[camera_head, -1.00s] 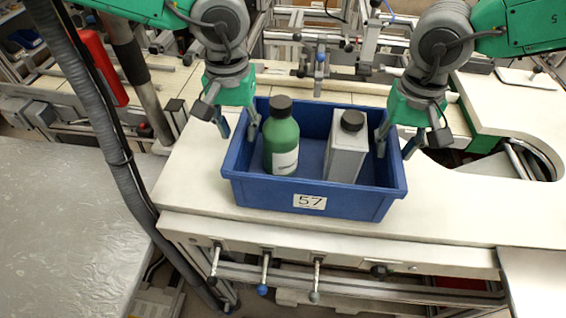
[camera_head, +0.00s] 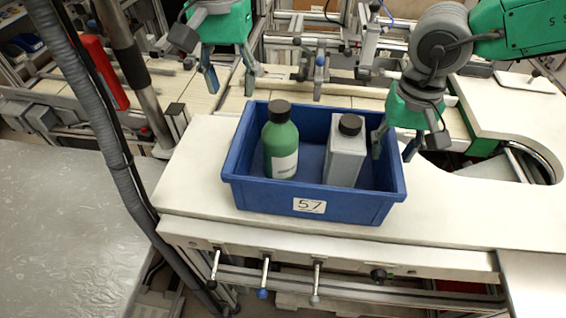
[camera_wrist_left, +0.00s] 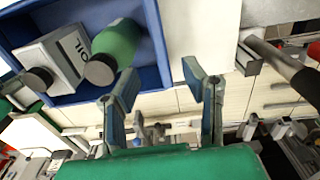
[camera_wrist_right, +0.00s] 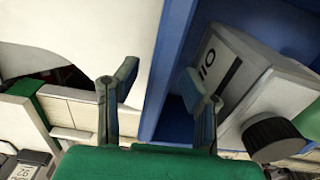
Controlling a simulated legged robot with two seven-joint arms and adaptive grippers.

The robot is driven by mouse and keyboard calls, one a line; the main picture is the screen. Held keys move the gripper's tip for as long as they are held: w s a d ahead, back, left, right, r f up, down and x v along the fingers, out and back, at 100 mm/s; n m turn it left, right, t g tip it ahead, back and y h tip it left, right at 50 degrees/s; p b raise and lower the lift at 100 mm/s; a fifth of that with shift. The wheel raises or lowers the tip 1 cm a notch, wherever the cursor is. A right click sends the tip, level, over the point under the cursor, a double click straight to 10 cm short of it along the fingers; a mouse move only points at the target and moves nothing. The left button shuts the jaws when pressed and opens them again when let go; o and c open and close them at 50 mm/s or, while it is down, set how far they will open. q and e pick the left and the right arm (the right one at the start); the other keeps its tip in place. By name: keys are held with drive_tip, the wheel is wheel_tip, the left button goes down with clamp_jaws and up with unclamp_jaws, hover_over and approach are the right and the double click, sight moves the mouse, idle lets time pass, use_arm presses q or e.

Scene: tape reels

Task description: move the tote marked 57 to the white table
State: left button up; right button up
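The blue tote marked 57 (camera_head: 260,195) stands on a white worktop (camera_head: 190,180). It holds a green bottle (camera_head: 281,150) and a grey-white can (camera_head: 345,160), both with dark caps. My left gripper (camera_head: 230,82) is open and empty, beyond the tote's far left corner and clear of its wall. In the left wrist view its fingers (camera_wrist_left: 165,85) are apart with nothing between them. My right gripper (camera_head: 394,153) is open at the tote's right wall. In the right wrist view its fingers (camera_wrist_right: 158,85) lie on either side of that wall; contact cannot be told.
A grey table (camera_head: 70,230) lies at the left, past a gap with a dark hose (camera_head: 100,130). Another white surface (camera_head: 535,280) shows at the lower right. Frames and rails stand behind the worktop. The worktop right of the tote is bare, with a curved cutout beyond.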

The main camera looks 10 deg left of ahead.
wheel_tip(320, 180, up, 12)
idle(0.6)
drive_tip(key=shift+f, duration=0.1)
